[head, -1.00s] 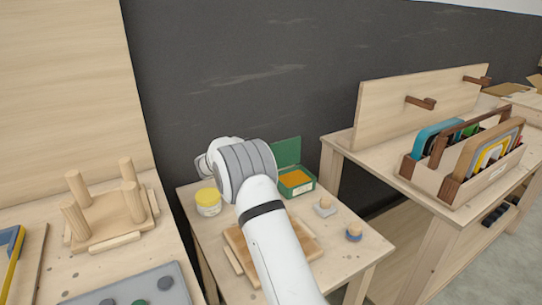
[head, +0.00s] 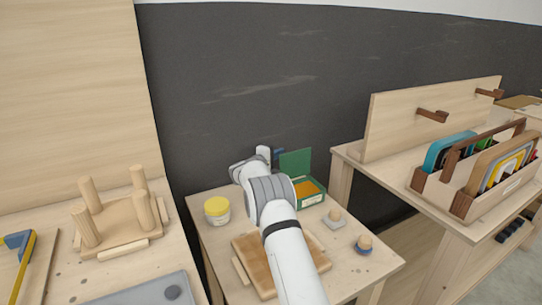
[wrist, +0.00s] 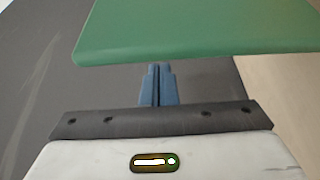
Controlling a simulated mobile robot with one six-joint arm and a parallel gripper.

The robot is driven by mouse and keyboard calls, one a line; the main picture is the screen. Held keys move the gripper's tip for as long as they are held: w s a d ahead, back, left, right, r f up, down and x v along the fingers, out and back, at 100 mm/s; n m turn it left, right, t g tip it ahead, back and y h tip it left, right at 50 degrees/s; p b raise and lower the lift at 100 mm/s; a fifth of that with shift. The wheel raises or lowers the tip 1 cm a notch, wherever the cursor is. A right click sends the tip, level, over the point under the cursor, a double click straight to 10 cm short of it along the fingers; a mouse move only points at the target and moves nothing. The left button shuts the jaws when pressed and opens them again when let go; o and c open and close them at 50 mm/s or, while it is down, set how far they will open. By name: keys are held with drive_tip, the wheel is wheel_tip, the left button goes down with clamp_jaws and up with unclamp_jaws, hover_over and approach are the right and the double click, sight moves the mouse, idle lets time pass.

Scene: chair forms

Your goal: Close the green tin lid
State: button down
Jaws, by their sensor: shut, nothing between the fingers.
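The green tin (head: 312,197) stands on the small middle table, with orange contents showing inside. Its green lid (head: 296,163) stands open and upright at the tin's back edge. In the wrist view the lid (wrist: 195,30) fills the top, just beyond my fingertips. My gripper (wrist: 158,70) is shut and empty, with its blue fingers together. In the head view my gripper (head: 278,152) is at the left of the lid, partly hidden behind my arm. I cannot tell whether the fingers touch the lid.
A yellow-lidded jar (head: 217,211) stands left of the tin. A wooden board (head: 255,262) lies in front, partly under my arm. Two knobbed pieces (head: 335,217) (head: 364,244) sit at the right. A dark wall (head: 240,90) rises behind the table.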

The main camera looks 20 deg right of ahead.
sight(283, 156)
drive_tip(key=shift+s+d+r, duration=0.15)
drive_tip(key=shift+s+d, duration=0.05)
drive_tip(key=shift+s, duration=0.65)
drive_tip(key=shift+s+d+r, duration=0.1)
drive_tip(key=shift+s+d, duration=0.05)
drive_tip(key=shift+s, duration=0.7)
